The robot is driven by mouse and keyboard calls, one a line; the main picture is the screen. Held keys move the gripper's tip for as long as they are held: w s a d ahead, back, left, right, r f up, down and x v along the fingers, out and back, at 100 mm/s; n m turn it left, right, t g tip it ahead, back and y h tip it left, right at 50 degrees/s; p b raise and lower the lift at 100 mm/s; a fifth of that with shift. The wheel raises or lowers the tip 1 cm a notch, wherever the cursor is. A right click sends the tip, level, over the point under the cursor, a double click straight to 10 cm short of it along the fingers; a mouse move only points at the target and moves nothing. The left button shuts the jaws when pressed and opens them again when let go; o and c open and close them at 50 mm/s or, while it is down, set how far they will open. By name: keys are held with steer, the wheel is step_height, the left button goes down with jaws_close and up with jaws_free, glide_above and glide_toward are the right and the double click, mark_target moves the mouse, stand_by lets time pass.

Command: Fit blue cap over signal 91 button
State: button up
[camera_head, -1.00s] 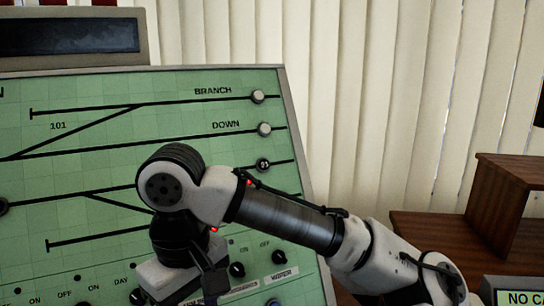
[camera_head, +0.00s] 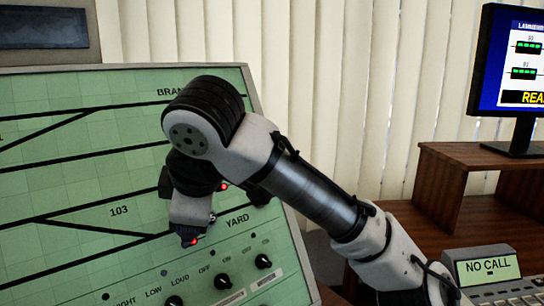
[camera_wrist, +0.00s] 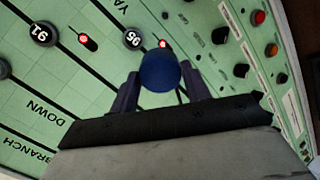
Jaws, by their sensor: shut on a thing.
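My gripper (camera_wrist: 160,85) is shut on the round blue cap (camera_wrist: 160,70), which sits between its fingertips in the wrist view. In the head view my gripper (camera_head: 190,232) is in front of the green panel (camera_head: 60,180), left of the YARD label, and the cap is mostly hidden. The signal 91 button (camera_wrist: 43,33) is a black round knob marked 91 at the upper left of the wrist view, apart from the cap and bare. Whether the cap touches the panel cannot be told.
A black button marked 95 (camera_wrist: 132,38) is close to the cap. A red light (camera_wrist: 88,41) lies between the two buttons. Black knobs (camera_head: 222,282) line the panel's lower part. A wooden shelf (camera_head: 470,160) with a monitor (camera_head: 515,70) stands at right.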

steer(key=w+d+r+n+t+y, duration=0.1)
steer(key=w+d+r+t+y, duration=0.2)
steer(key=d, duration=0.4)
steer(key=w+d+r+n+t+y, duration=0.1)
steer(key=w+d+r, duration=0.2)
steer(key=d+r, duration=0.25)
steer(key=f+b+x, duration=0.1)
steer(key=b+x, duration=0.2)
steer(key=x, duration=0.6)
steer(key=shift+d, duration=0.3)
steer(key=shift+w+f, duration=0.1)
steer(key=shift+w, duration=0.1)
stand_by(0.4)
steer(key=o, duration=1.5)
steer(key=p+v, duration=0.3)
steer(key=v, duration=0.5)
